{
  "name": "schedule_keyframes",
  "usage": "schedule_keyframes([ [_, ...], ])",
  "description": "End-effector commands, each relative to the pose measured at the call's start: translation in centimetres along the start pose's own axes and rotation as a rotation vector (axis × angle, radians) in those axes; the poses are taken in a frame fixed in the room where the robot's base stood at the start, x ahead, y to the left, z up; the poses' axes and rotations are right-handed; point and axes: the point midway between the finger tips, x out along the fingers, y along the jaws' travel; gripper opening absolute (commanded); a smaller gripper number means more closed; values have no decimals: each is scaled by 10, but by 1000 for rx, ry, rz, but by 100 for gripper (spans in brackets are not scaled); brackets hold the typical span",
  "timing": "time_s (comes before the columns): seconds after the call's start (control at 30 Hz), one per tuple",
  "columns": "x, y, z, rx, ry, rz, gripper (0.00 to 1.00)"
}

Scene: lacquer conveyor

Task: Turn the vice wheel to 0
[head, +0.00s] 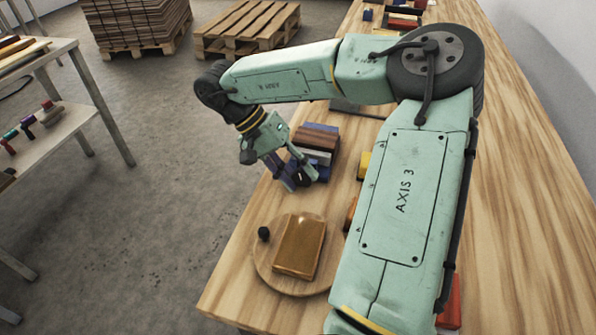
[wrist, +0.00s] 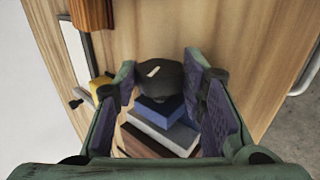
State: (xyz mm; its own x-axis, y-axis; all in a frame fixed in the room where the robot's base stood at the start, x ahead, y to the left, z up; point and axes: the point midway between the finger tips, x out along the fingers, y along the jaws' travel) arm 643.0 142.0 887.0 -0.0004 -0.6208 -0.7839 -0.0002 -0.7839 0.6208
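A dark, round, wheel-like part (wrist: 160,74) with a short white mark on its face shows between my fingers in the wrist view. I take it for the vice wheel; no numbers are readable on it. My gripper (head: 300,181) points down at the near left side of the bench, in front of a stack of blocks. In the wrist view, its two purple-padded fingers stand apart on either side of the dark part, with no clear grip on it. In the head view, the gripper mostly hides the wheel.
The stack of blue, white and brown blocks (head: 320,141) is close behind my gripper. A round wooden board (head: 268,277) with a brown block (head: 299,247) and a black knob (head: 264,234) lies nearer. The wooden bench (head: 520,190) is clear on the right. A shelf (head: 60,133) stands left.

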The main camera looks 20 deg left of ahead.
Motion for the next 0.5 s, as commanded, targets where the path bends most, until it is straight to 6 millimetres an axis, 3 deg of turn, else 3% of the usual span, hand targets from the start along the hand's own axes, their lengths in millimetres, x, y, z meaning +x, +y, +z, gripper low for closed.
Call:
schedule_keyframes([
  [0.27, 0, 0, 0, 0, 0, 0, 57],
  [0.5, 0, 0, 0, 0, 0, -1, 57],
])
